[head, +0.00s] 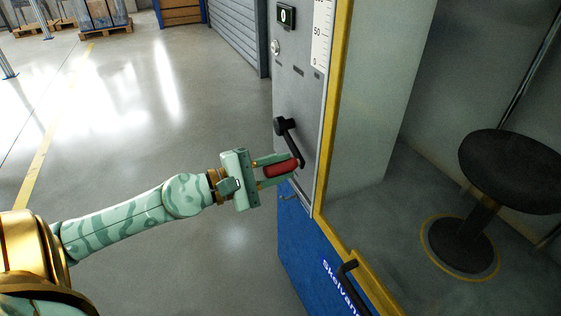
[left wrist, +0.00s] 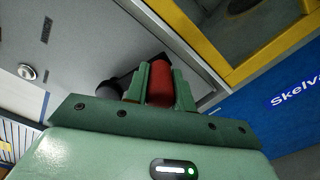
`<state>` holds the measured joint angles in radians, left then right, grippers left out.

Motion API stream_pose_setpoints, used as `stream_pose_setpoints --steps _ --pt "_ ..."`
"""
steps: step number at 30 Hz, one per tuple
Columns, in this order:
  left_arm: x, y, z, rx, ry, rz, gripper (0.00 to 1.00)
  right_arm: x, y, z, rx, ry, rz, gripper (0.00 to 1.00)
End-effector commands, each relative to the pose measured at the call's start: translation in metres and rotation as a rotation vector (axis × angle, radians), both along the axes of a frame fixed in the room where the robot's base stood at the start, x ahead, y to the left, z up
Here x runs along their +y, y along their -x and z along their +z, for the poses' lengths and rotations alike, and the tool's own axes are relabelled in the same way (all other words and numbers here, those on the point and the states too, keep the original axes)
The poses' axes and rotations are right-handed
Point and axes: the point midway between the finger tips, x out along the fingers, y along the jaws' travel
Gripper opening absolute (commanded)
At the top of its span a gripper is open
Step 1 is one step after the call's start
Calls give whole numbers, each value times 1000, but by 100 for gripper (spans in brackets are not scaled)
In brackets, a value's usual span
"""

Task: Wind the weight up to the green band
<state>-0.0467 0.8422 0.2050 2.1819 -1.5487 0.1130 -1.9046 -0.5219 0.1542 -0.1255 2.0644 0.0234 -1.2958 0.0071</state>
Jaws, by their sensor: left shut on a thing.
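A black crank (head: 288,135) is mounted on the grey front panel of the machine in the head view. Its red handle (head: 281,168) points out to the left from the lower end of the crank arm. My left gripper (head: 278,168) is shut on the red handle, with one finger above and one below it. The red handle also shows between the fingers in the left wrist view (left wrist: 160,84). A white scale (head: 321,35) with numbers runs up the panel; its top is cut off. No green band and no weight can be made out. My right gripper is not in view.
A small counter (head: 287,15) reading 0 and a round button (head: 276,47) sit on the panel. A yellow post (head: 331,110) edges the test chamber, where a black stool (head: 510,165) stands. The floor at left is clear.

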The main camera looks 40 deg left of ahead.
Motion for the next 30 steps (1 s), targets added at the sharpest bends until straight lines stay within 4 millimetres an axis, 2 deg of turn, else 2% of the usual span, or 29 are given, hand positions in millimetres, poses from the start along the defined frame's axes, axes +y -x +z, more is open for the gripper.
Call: stream_pose_setpoints --steps 1,14,15,16,17,30 --pt "-1 1 -7 13 -1 -4 0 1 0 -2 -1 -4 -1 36" --pt "-1 1 -7 11 -7 -4 0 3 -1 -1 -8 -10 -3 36" --pt "-1 1 -6 10 -6 -4 36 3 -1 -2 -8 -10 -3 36" --pt "-1 1 -6 9 -6 -3 44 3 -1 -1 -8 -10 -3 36" --pt "-1 1 -6 8 -7 -3 46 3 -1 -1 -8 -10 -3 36" --pt "0 1 -3 0 -8 0 46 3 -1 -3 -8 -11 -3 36"
